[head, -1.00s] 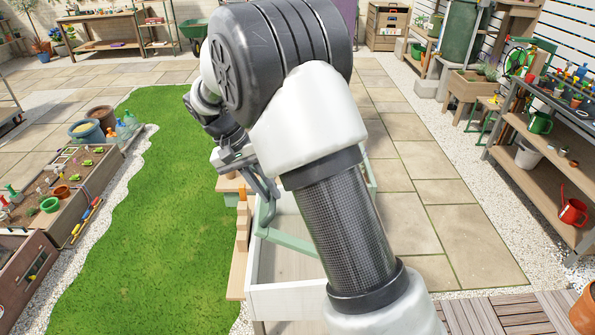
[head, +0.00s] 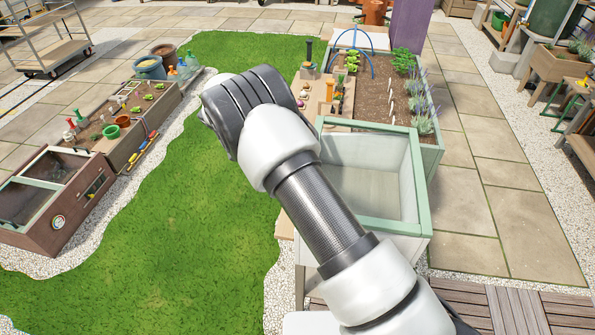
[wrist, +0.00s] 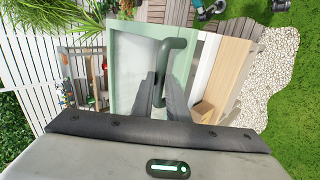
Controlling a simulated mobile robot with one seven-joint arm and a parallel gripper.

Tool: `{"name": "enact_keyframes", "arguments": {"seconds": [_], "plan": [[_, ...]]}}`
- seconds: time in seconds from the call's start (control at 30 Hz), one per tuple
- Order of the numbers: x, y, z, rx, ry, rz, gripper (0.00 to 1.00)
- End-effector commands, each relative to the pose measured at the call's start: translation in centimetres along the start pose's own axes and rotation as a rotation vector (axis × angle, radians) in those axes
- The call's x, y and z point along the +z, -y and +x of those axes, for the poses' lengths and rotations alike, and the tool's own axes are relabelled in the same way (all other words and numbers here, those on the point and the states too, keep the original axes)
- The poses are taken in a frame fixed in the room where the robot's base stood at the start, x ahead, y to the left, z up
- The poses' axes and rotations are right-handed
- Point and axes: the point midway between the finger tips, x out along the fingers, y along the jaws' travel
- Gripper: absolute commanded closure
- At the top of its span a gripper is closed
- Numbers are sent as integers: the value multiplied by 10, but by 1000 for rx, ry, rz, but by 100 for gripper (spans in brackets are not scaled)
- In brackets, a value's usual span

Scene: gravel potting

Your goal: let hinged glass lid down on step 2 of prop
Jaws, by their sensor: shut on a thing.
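The hinged glass lid (head: 415,165) has a pale green frame and lies over the white box (head: 408,246) in the head view. Its exact tilt is hard to judge. In the wrist view the lid's frame (wrist: 122,75) fills the middle. My gripper (wrist: 162,82) is shut on the lid's dark green handle (wrist: 180,52). The gripper is hidden behind my arm in the head view. A small wooden block (wrist: 203,112), apparently part of the stepped prop, shows beside the lid. I cannot tell whether the lid touches a step.
A raised bed with plants (head: 436,140) and a wooden shelf with small tools (head: 325,100) stand behind the box. Lawn (head: 190,220) lies to the left and paving (head: 500,200) to the right. A brown closed frame (head: 50,205) stands at far left.

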Motion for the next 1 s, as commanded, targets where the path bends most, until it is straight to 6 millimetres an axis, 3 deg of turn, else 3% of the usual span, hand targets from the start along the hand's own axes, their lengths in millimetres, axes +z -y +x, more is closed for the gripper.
{"name": "enact_keyframes", "arguments": {"seconds": [0.33, 0.37, 0.47, 1.0], "plan": [[-1, 0, -1, -3, -2, 1, 100], [-1, 0, -1, -3, -2, 1, 84], [-1, 0, -1, -3, -1, 1, 68], [-2, -8, -3, -2, 1, 2, 68]]}}
